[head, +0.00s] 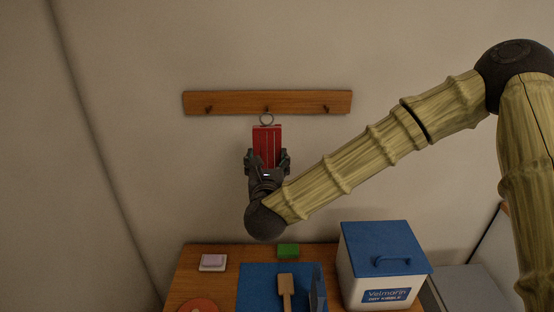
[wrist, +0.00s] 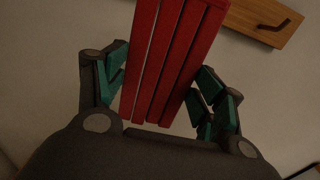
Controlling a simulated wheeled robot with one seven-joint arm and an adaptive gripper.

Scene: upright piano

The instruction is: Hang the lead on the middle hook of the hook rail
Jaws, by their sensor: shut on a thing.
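The lead (head: 267,143) is a red bundle of flat straps with a metal ring (head: 266,119) at its top. My gripper (head: 267,164) is shut on the lead and holds it upright in front of the wall. The wooden hook rail (head: 237,102) is on the wall just above, with three dark hooks. The ring is just below the middle hook (head: 267,109); I cannot tell whether they touch. In the wrist view the red straps (wrist: 172,62) run up between the fingers, and part of the rail (wrist: 262,20) with one hook shows at upper right. The ring is out of that view.
A white bin with a blue lid (head: 385,250) stands at right. The wall around the rail is clear.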

